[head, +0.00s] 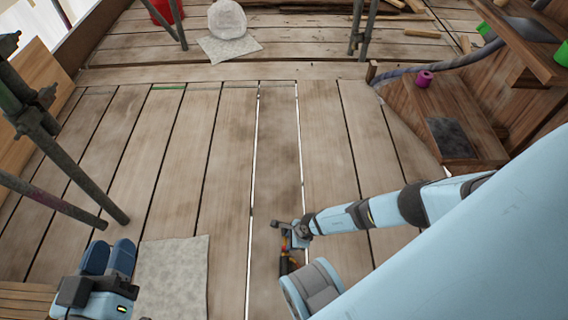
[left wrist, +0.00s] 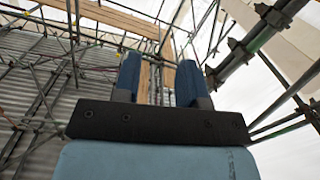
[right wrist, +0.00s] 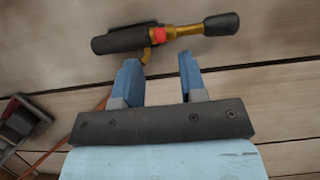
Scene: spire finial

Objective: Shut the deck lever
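The likely deck lever (head: 286,245) is a small black, yellow and red piece at the plank floor near the lower middle of the head view. The right wrist view shows it larger, as a yellow shaft with a red band (right wrist: 159,36), a thick black grip on the left and a black knob on the right. My right gripper (right wrist: 158,75) is open and empty, its fingertips just short of the shaft; I cannot tell whether they touch it. In the head view my right arm partly hides this spot. My left gripper (head: 109,257) is open and empty at the lower left.
A grey mat (head: 172,275) lies beside my left gripper. Scaffold poles (head: 60,200) stand at the left. A wooden bench with a magenta spool (head: 424,79) is at the right. A white helmet-like dome (head: 227,19) sits on a cloth at the back. The middle planks are clear.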

